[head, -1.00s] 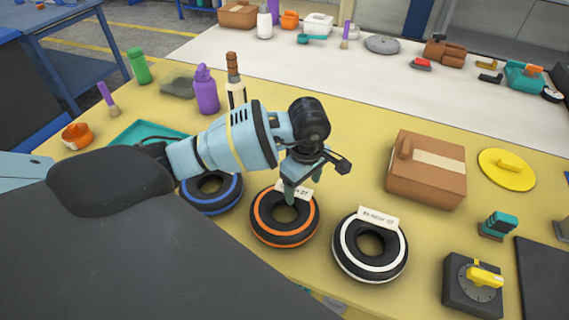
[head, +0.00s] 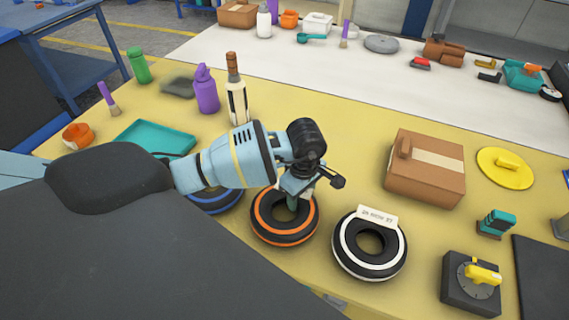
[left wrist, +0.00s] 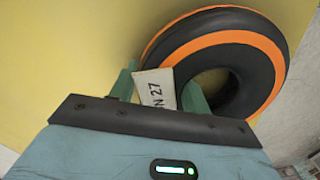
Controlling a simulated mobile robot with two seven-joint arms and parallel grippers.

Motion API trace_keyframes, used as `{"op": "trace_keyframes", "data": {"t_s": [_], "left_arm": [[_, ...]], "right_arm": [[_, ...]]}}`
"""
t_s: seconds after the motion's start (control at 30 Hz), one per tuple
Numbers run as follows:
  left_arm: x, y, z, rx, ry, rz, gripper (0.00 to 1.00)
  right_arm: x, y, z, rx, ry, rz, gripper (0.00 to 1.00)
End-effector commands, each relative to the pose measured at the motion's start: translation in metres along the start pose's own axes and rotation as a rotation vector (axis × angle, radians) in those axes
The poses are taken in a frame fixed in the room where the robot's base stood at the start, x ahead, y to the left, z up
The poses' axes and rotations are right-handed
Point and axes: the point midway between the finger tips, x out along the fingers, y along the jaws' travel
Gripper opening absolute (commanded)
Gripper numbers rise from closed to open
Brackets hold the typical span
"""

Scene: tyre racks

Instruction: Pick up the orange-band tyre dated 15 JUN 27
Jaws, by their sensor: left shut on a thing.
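The orange-band tyre (head: 284,232) lies on the yellow table between a blue-band tyre (head: 216,204) and a white-band tyre (head: 369,258). My left gripper (head: 292,200) is at its far rim and shut on it, one finger in the hole and one outside. In the left wrist view, the orange-band tyre (left wrist: 240,60) fills the upper right. Its white tag (left wrist: 156,88) stands between the fingers of my left gripper (left wrist: 160,92), and only "N 27" can be read. The white-band tyre's tag appears to read "NOV". My right gripper is not in view.
A brown box (head: 428,180) sits right of the tyres, with a black dial device (head: 462,295) in front. The table's front edge is close to the tyres.

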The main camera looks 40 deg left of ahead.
Motion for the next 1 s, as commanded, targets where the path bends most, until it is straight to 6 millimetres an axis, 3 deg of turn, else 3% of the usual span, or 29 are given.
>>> {"op": "trace_keyframes", "data": {"t_s": [0.03,0.1,0.47,0.73,1.0], "left_arm": [[0.000,0.000,0.000,0.000,0.000,0.001,0.23],[0.000,0.000,0.000,0.000,0.000,0.001,0.14],[-0.005,0.001,0.000,-0.001,0.000,0.003,0.13],[-0.035,0.001,-0.001,0.001,0.002,0.005,0.13],[-0.040,-0.049,0.019,0.005,0.000,0.000,0.13]], "right_arm": [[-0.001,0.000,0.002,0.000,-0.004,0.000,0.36],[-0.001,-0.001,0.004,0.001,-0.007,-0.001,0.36],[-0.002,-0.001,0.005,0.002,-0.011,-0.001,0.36],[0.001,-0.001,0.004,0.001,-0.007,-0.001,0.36],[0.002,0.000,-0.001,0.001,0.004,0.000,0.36]]}}
